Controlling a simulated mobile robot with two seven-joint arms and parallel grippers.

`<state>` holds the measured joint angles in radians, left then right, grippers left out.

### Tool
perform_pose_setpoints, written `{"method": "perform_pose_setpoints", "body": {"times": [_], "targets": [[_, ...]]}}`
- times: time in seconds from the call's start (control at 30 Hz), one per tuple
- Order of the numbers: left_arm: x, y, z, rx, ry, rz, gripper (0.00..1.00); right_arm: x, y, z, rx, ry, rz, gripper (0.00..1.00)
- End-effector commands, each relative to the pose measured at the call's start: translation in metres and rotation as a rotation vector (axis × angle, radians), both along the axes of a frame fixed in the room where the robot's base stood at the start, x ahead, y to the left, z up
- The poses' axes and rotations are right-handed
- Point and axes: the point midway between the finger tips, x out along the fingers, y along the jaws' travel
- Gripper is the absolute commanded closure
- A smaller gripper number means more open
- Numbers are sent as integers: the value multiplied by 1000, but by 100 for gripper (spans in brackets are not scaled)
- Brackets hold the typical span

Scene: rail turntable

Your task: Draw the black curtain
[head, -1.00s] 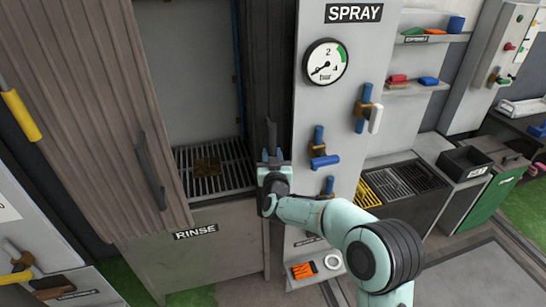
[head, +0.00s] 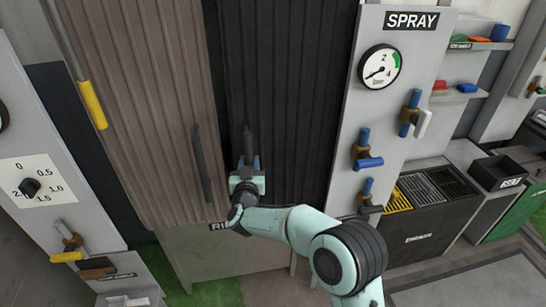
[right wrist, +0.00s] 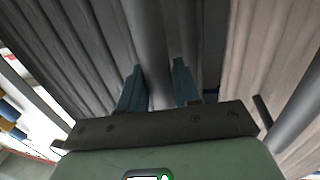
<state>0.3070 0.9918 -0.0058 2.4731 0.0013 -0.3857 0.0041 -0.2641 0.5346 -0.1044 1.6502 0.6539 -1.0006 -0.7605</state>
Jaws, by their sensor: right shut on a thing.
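The black curtain (head: 290,110) hangs in pleats across most of the right part of the rinse booth opening. My right gripper (head: 247,163) is shut on the upright dark handle (head: 248,144) at the curtain's left edge. In the right wrist view the gripper's blue fingers (right wrist: 160,88) stand on both sides of the handle (right wrist: 147,40). A brown curtain (head: 145,100) with its own dark handle (head: 203,165) covers the left part, with a narrow gap between the two curtains. My left gripper is not in view.
The spray panel (head: 425,85) with a gauge (head: 379,69) and blue-handled valves (head: 367,157) stands to the right. A dial panel (head: 35,190) stands at left. A yellow-gripped rod (head: 93,105) hangs before the brown curtain.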

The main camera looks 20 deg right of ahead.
Motion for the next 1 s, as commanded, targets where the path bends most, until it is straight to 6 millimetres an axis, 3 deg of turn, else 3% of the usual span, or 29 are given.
{"method": "perform_pose_setpoints", "body": {"times": [0.1,0.3,0.83,0.87,0.9,1.0], "targets": [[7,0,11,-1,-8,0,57,8,30,3,0,0,8,100],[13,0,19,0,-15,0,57,14,56,2,0,0,3,100],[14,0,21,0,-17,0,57,16,69,1,2,-2,6,100],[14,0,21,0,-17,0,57,16,69,1,2,-2,6,65],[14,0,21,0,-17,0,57,16,69,1,2,-2,6,52],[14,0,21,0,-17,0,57,16,68,1,1,-2,4,50]]}}
